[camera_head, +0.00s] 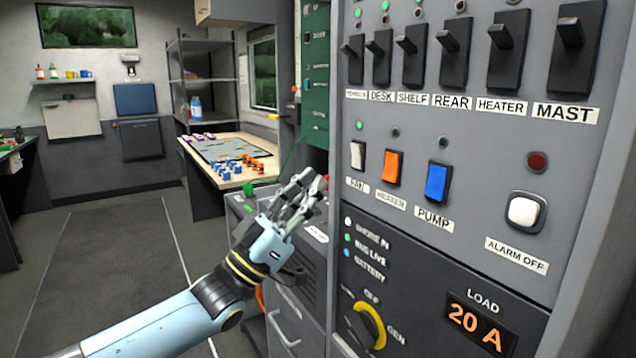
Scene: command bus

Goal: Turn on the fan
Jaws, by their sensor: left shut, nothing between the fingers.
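The fan switch (357,155) is a white rocker on the grey panel, above a label (357,185) that seems to read FAN. The small lamp (359,126) above it glows green. My left gripper (316,185) is shut and empty, to the left of and slightly below the fan switch. Its fingertips point up and right toward the panel and appear apart from the switch. My right gripper is not in view.
An orange rocker (393,167) and a blue PUMP rocker (437,182) sit right of the fan switch. A white ALARM OFF button (524,211) is further right. Black toggles (453,52) line the top. A yellow-marked rotary knob (369,325) is below. Grey drawers stand under my gripper.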

